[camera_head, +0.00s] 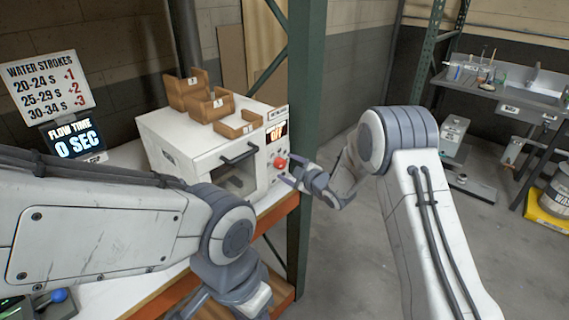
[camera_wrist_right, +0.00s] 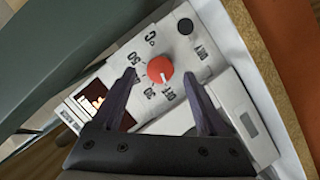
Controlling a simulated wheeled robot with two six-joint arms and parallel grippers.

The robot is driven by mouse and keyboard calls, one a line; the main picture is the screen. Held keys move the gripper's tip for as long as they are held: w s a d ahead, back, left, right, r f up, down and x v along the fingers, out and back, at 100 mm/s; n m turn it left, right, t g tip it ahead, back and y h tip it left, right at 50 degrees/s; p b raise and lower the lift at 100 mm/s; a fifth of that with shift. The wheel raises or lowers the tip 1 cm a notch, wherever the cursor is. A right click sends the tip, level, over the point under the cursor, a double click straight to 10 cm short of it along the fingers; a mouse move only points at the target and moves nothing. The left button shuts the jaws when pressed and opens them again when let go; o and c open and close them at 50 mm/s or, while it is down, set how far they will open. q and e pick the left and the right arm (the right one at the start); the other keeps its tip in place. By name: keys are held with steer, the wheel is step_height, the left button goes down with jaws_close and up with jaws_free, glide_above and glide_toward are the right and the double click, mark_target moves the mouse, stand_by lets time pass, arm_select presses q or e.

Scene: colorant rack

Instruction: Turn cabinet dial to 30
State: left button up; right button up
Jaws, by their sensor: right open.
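The white cabinet (camera_head: 185,140) stands on the bench, with a red dial (camera_head: 281,163) on the right of its front. In the right wrist view the dial (camera_wrist_right: 160,69) has a white mark that points towards OFF, with 30 and 50 printed around it. The cabinet display (camera_head: 276,132) reads OFF. My right gripper (camera_head: 289,180) is in front of the dial. In the wrist view its open fingers (camera_wrist_right: 159,78) lie on either side of the dial; contact is not clear. My left arm crosses the lower left; its fingers are not clear.
Numbered brown trays (camera_head: 188,92) sit on the cabinet top. A green rack post (camera_head: 305,110) stands close beside the cabinet and my right gripper. A water strokes sign (camera_head: 48,85) and a flow timer reading 0 SEC (camera_head: 75,138) stand at the left.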

steer(key=shift+x, duration=1.25)
jaws_close()
steer(key=shift+p, duration=0.35)
steer(key=shift+r+m+g+p, duration=0.15)
steer(key=shift+m+g+p, duration=0.35)
steer(key=shift+m, duration=0.3)
steer(key=m+g+y+p, duration=0.1)
steer(key=m+p, duration=0.1)
steer(key=p, duration=0.1)
steer(key=shift+d, duration=0.15)
steer(key=shift+w+m+g+y+p, duration=0.1)
steer(key=shift+m+g+y+p, duration=0.4)
steer(key=shift+m+p, duration=0.65)
steer(key=shift+m, duration=0.25)
